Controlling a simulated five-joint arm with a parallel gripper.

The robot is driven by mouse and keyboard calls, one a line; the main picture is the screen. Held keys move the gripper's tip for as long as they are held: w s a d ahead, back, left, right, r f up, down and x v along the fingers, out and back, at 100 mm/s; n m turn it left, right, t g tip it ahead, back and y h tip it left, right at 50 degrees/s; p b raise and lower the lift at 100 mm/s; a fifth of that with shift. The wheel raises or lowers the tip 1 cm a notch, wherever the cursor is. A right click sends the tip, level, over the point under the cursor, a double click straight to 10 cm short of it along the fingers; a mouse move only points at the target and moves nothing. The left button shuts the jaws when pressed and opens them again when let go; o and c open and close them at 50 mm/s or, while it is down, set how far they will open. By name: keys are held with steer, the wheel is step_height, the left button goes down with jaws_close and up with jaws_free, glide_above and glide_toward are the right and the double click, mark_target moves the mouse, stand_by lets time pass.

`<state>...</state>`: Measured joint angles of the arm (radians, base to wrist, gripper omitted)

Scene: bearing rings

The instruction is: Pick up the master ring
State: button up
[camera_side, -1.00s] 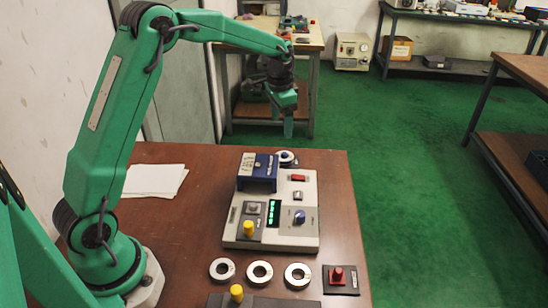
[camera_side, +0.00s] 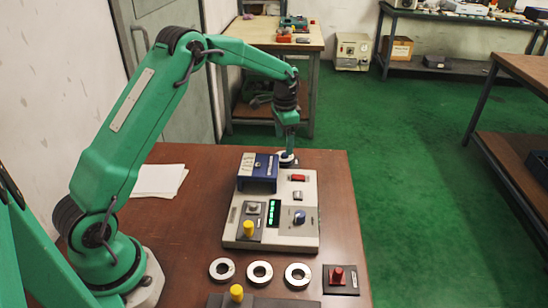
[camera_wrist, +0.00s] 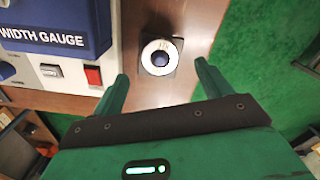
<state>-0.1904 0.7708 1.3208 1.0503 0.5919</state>
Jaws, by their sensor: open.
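The master ring (camera_wrist: 146,59) is a pale ring with small dark markings, seen from above in the wrist view. It sits around a blue-topped post on a dark square plate at the back of the table. In the side view the ring (camera_side: 285,159) is partly hidden by my gripper (camera_side: 289,148). In the wrist view my gripper (camera_wrist: 162,71) is open, one finger on each side of the ring in the picture, with clear gaps. The fingers appear above the ring and do not touch it. Nothing is between them except the view of the ring.
The width gauge (camera_side: 236,226), a pale box with a blue block on top, stands just left of the ring in the wrist view (camera_wrist: 63,78). Three metal rings (camera_side: 250,272) lie near the front. A red button (camera_side: 338,274) is beside them. White paper (camera_side: 160,180) lies left.

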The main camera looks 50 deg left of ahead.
mark_target(284, 153)
steer(key=shift+f, duration=2.7)
steer(key=shift+w, duration=0.1)
steer(key=c, duration=1.2)
steer(key=shift+r, duration=0.1)
steer(key=shift+r, duration=0.1)
steer(key=shift+r, duration=0.55)
steer(key=r, duration=0.3)
steer(key=shift+d+r, duration=0.1)
steer(key=shift+d, duration=0.25)
steer(key=s+d+r, duration=0.1)
steer(key=d+r, duration=0.1)
steer(key=d, duration=0.1)
steer(key=s+d+r, duration=0.1)
steer(key=d+r, duration=0.1)
steer(key=d, duration=0.2)
steer(key=s+d+r, duration=0.2)
steer(key=d, duration=0.1)
steer(key=shift+d+r, duration=0.2)
steer(key=shift+r, duration=0.05)
